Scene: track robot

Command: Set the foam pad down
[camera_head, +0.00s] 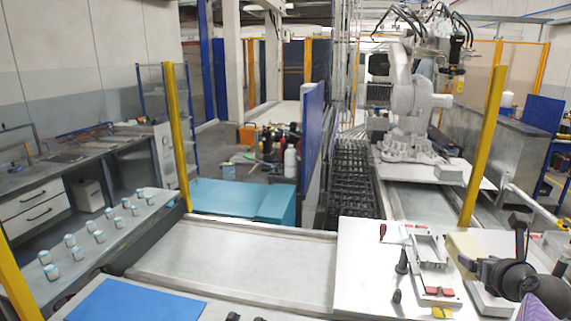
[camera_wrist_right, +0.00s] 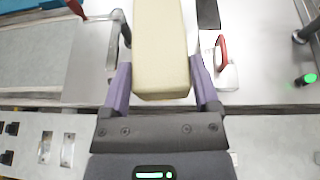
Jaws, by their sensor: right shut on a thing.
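The foam pad (camera_head: 464,246) is a cream block at the right of the head view, above the white worktop (camera_head: 357,262). In the right wrist view the pad (camera_wrist_right: 160,48) points away from me between two purple fingers. My right gripper (camera_head: 482,266) is shut on the pad near its close end. The same gripper (camera_wrist_right: 160,80) shows a finger on each side of the block. The pad appears held above the worktop; the gap under it is hard to judge. My left gripper is not in view.
A white fixture tray (camera_head: 428,240) with red parts lies left of the pad. A red-handled tool (camera_head: 382,231) and dark upright pieces (camera_head: 402,262) stand nearby. A blue mat (camera_head: 135,302) lies lower left. The grey conveyor surface (camera_head: 235,268) is clear.

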